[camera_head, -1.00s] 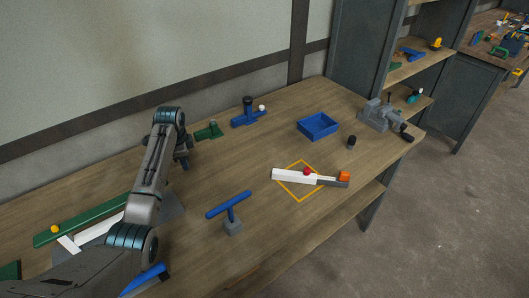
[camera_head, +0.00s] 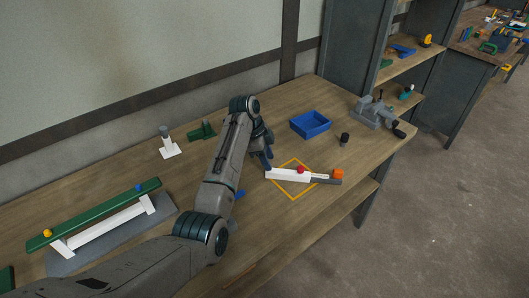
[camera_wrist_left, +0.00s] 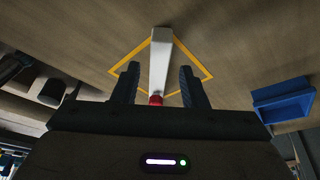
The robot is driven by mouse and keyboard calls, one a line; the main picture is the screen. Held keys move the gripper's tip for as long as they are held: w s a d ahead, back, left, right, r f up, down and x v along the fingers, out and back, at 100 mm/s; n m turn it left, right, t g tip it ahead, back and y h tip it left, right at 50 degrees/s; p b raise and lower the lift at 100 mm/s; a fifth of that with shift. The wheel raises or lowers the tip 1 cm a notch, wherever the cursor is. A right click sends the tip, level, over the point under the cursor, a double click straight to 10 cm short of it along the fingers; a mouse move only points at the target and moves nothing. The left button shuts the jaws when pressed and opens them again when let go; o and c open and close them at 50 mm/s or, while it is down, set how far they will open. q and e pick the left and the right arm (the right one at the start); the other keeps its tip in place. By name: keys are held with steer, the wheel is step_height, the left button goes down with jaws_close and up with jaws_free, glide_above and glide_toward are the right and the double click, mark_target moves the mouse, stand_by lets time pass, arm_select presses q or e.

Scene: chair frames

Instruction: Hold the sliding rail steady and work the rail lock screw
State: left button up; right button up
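The sliding rail (camera_head: 283,174) is a white bar joined to a grey bar (camera_head: 325,180). It lies across a yellow outlined square on the bench. A red knob (camera_head: 300,169), which looks like the lock screw, sits on it, and an orange block (camera_head: 338,173) is at its right end. My left gripper (camera_head: 266,160) is close to the rail's white left end. In the left wrist view its fingers (camera_wrist_left: 158,88) are apart, with the white rail (camera_wrist_left: 160,58) and red knob (camera_wrist_left: 156,100) showing between them. Contact cannot be told. My right gripper is not in view.
A blue tray (camera_head: 311,124), a black-topped cylinder (camera_head: 344,139) and a grey vise (camera_head: 374,112) stand behind the rail. A green bar on white supports (camera_head: 100,213) is at left. A white post (camera_head: 167,145) stands behind my arm. The bench front edge is near the rail.

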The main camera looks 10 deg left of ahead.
mark_target(273, 170)
arm_select(q)
steer(key=x, duration=0.5)
steer(key=shift+f, duration=0.1)
jaws_close()
steer(key=shift+f, duration=0.1)
stand_by(1.0)
steer(key=shift+o, duration=0.8)
jaws_free()
jaws_close()
